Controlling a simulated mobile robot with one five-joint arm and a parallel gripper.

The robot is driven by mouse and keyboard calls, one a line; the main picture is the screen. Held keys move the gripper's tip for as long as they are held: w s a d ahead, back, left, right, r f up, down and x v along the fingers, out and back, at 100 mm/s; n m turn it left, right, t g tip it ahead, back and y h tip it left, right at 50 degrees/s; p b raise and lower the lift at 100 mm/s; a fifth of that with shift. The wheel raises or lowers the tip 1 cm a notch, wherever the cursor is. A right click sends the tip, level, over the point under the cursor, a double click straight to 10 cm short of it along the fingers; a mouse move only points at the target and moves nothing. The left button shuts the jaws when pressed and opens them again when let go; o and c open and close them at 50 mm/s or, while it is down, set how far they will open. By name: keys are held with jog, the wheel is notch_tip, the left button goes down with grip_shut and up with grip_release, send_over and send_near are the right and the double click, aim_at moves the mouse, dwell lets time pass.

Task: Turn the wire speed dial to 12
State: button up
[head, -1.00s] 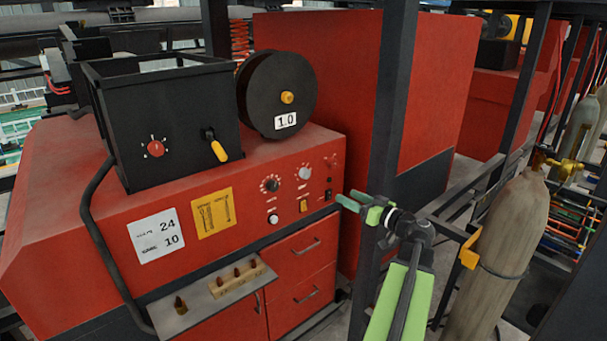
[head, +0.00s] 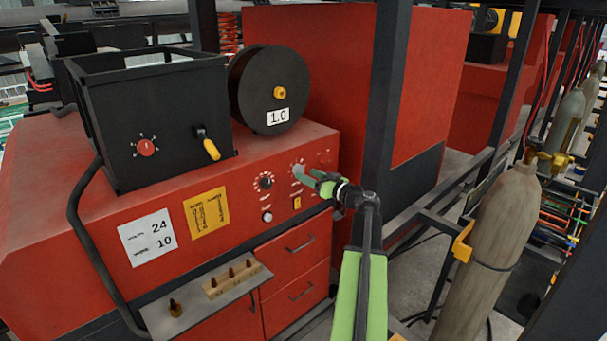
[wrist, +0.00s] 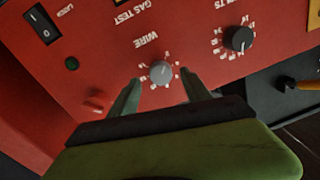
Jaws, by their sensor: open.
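The wire speed dial is a grey knob (wrist: 161,72) on the red front panel, with the word WIRE and a ring of white marks; the wrist view shows it upside down. I cannot read its setting. In the head view the dial (head: 298,170) is partly behind my green gripper (head: 307,179). In the wrist view my gripper (wrist: 160,78) is open, with one finger to each side of the dial. The fingers look apart from the knob, though the depth gap is hard to judge.
A black dial (head: 265,182) sits left of the grey one. A red switch or knob (wrist: 92,103) and a black rocker switch (wrist: 42,24) are also on the panel. A dark frame post (head: 388,110) stands close to my arm. A gas cylinder (head: 492,240) stands at right.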

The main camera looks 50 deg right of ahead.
aim_at(299, 170)
jog(key=shift+w, duration=1.35)
jog(key=c, duration=1.2)
jog(key=shift+d, duration=0.15)
grip_shut()
jog(key=shift+s+r, duration=0.1)
